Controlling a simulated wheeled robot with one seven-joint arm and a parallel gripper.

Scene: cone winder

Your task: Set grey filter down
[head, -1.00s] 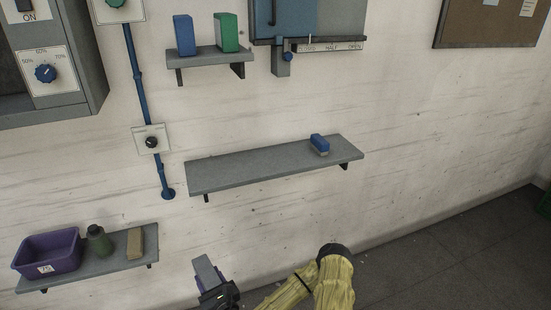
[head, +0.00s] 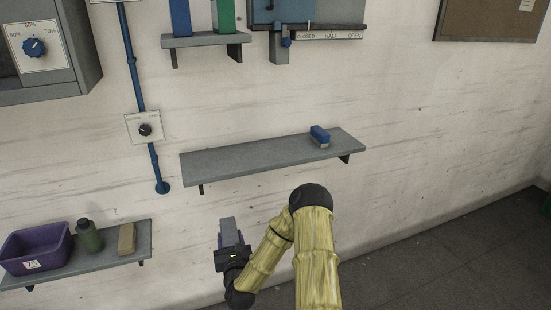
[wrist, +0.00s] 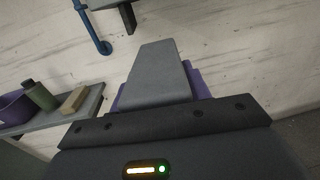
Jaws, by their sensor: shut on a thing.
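The grey filter (head: 228,229) is a grey block held in my gripper (head: 233,246), in front of the wall. It also shows in the wrist view (wrist: 155,75), upright between purple finger pads. My gripper is shut on it, below the long middle shelf (head: 225,166) and apart from it. The filter's lower part is hidden by the gripper.
A blue block (head: 319,135) stands near the right end of the middle shelf; its left part is bare. A lower-left shelf (head: 85,265) holds a purple bin (head: 36,250), a green bottle (head: 89,236) and a tan block (head: 127,239). A blue pipe (head: 138,90) runs down the wall.

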